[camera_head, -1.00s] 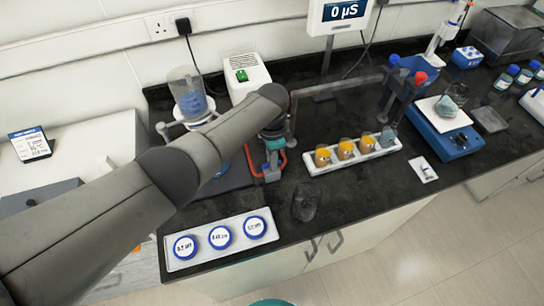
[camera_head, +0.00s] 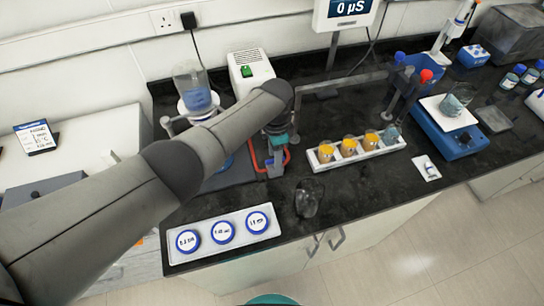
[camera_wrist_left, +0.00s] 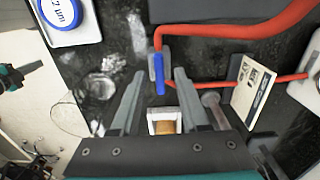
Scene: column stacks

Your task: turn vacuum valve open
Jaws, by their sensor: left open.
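The vacuum valve shows in the left wrist view as a grey block with a blue lever (camera_wrist_left: 158,74). A red hose (camera_wrist_left: 225,30) runs from it, and another red length leads right. In the head view the red hose (camera_head: 257,160) shows beside my left gripper (camera_head: 276,160). My left gripper (camera_wrist_left: 159,80) is open. Its two fingers lie on either side of the lever in the picture; I see no contact. A white piece with an orange-brown face (camera_wrist_left: 165,124) shows between the finger bases. A teal and dark gripper part (camera_wrist_left: 12,78), seemingly my right one, shows at the far left.
A tray with blue-rimmed filter discs (camera_head: 223,232) lies at the front left. A clear glass vessel (camera_head: 307,197) stands near the front edge. A white rack (camera_head: 355,155) holds orange-filled beakers. A flask (camera_head: 194,88) and white box (camera_head: 250,72) stand behind. A printed card (camera_wrist_left: 252,88) stands right of the lever.

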